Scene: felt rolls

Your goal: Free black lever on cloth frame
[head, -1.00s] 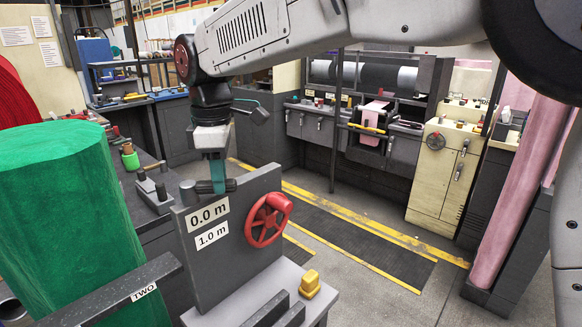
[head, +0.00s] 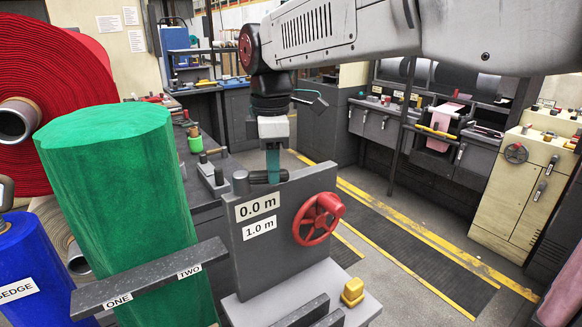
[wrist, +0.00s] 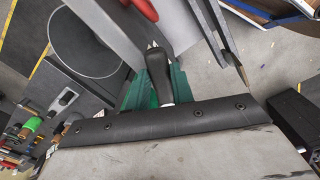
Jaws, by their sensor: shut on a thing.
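The black lever (head: 260,178) sits at the top left edge of the grey upright panel (head: 262,255) of the cloth frame, which has the labels "0.0 m" and "1.0 m". My gripper (head: 273,172) reaches down on it from above, with teal fingers shut around its dark grip. In the wrist view the lever's black handle (wrist: 157,72) lies between the green-teal fingers (wrist: 152,92) of my gripper. Part of the lever is hidden by the fingers and the panel.
A red handwheel (head: 319,218) is on the panel's right side, with a yellow block (head: 353,291) below it. A large green roll (head: 118,190) stands at left behind a dark bar labelled ONE and TWO (head: 150,277). A red roll (head: 62,110) is behind. Floor to the right is clear.

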